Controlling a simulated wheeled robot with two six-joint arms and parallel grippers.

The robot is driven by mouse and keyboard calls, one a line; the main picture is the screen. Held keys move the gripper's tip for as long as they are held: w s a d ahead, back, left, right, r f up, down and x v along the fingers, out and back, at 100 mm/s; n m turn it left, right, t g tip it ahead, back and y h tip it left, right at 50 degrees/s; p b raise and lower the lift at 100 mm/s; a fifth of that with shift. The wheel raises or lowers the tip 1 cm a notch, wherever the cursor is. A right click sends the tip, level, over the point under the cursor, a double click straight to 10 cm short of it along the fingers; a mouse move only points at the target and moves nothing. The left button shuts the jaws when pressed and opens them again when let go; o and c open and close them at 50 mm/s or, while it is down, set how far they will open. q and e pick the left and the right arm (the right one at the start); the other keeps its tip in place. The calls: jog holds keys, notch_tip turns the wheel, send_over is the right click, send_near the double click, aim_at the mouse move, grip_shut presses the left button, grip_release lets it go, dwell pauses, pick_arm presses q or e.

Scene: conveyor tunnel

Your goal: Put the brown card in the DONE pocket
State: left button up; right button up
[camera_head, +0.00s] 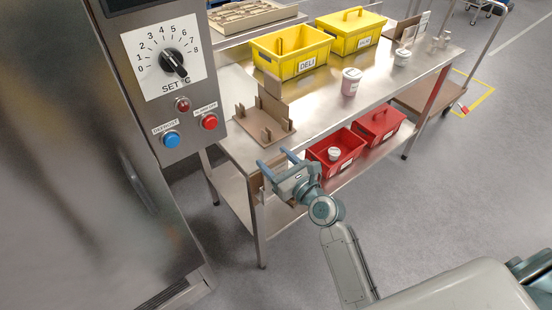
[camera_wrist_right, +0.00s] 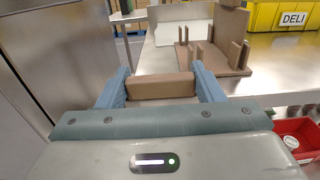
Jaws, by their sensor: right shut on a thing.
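My right gripper (camera_head: 275,162) is shut on the brown card (camera_wrist_right: 162,86). In the right wrist view the card's brown edge spans the gap between the two blue fingers. The gripper is at the near left end of the steel table, in front of a brown rack (camera_head: 264,132) with upright posts and a tall back panel. The rack also shows ahead and to the right in the right wrist view (camera_wrist_right: 232,68). The card is apart from the rack. No DONE label is readable, so I cannot tell which pocket it is. My left gripper is not in view.
A steel cabinet (camera_head: 80,170) with a dial and buttons stands close on the left. On the table (camera_head: 330,108) are yellow bins, one marked DELI (camera_head: 290,52), and a white-lidded tub (camera_head: 351,81). Red bins (camera_head: 336,150) sit on the lower shelf. The right-hand floor is mostly clear.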

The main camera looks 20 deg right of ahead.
jog(key=shift+f+b, duration=1.3)
jog(key=shift+f, duration=0.75)
jog(key=shift+r, duration=0.1)
jog(key=o, duration=1.5)
jog(key=shift+c, duration=0.2)
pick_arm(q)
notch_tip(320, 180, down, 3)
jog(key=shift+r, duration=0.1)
pick_arm(e)
jog(key=shift+v, duration=0.8)
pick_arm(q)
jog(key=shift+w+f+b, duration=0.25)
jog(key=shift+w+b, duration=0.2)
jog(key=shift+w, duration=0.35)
pick_arm(e)
send_near(276, 171)
jog(key=shift+s+d, duration=0.15)
jog(key=shift+s, duration=0.25)
